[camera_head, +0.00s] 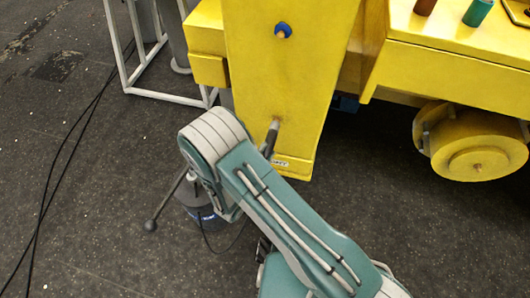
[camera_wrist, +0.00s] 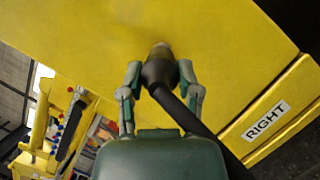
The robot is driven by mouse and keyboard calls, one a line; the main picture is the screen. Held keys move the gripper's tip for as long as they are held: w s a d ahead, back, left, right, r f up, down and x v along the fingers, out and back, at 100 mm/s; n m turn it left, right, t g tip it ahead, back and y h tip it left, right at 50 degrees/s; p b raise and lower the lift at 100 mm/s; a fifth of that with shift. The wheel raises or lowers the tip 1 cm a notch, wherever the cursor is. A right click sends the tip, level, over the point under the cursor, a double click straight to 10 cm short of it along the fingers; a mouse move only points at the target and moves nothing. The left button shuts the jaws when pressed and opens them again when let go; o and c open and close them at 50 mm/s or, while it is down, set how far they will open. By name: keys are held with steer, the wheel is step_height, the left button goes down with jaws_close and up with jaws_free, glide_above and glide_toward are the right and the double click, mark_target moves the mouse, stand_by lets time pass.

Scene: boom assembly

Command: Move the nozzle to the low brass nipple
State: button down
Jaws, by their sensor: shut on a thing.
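The nozzle (camera_wrist: 158,73) is a dark, rounded piece with a dark hose (camera_wrist: 205,130) running off to the lower right in the wrist view. My gripper (camera_wrist: 161,67) is shut on it, one finger on each side. In the head view my arm hides the gripper; a dark grey cylinder (camera_head: 270,137) shows at the foot of the yellow boom (camera_head: 285,75).
A blue-capped fitting (camera_head: 282,30) sits higher on the boom. A "RIGHT" label (camera_wrist: 267,119) is to the right of the nozzle. A yellow wheel (camera_head: 470,145) stands at right, a white frame (camera_head: 150,60) and black cables (camera_head: 55,175) at left. A dark round object (camera_head: 205,214) is below my arm.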

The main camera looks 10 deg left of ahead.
steer(key=shift+w, duration=0.75)
stand_by(0.7)
steer(key=shift+c, duration=1)
jaws_free()
steer(key=v, duration=1.2)
steer(key=w+d+r+m+g+h, duration=0.2)
steer(key=d+r+m+g+h, duration=0.1)
steer(key=d+r+m+g, duration=0.45)
steer(key=w+d+r+m+g+h, duration=0.2)
steer(key=d+r+m+g, duration=0.2)
steer(key=d+r+g, duration=0.55)
steer(key=s+d+r+m+t+y, duration=0.1)
steer(key=s+d+r+m+y, duration=0.3)
steer(key=r, duration=0.4)
steer(key=s+d+r+m+t+y, duration=0.2)
steer(key=s+d+r+m+y, duration=0.2)
steer(key=s+d+r+y, duration=0.2)
step_height(320, 180, up, 2)
steer(key=d+y, duration=0.1)
steer(key=y, duration=0.2)
steer(key=shift+s+d+r+t, duration=0.15)
steer(key=shift+s+t, duration=0.05)
steer(key=shift+t, duration=0.1)
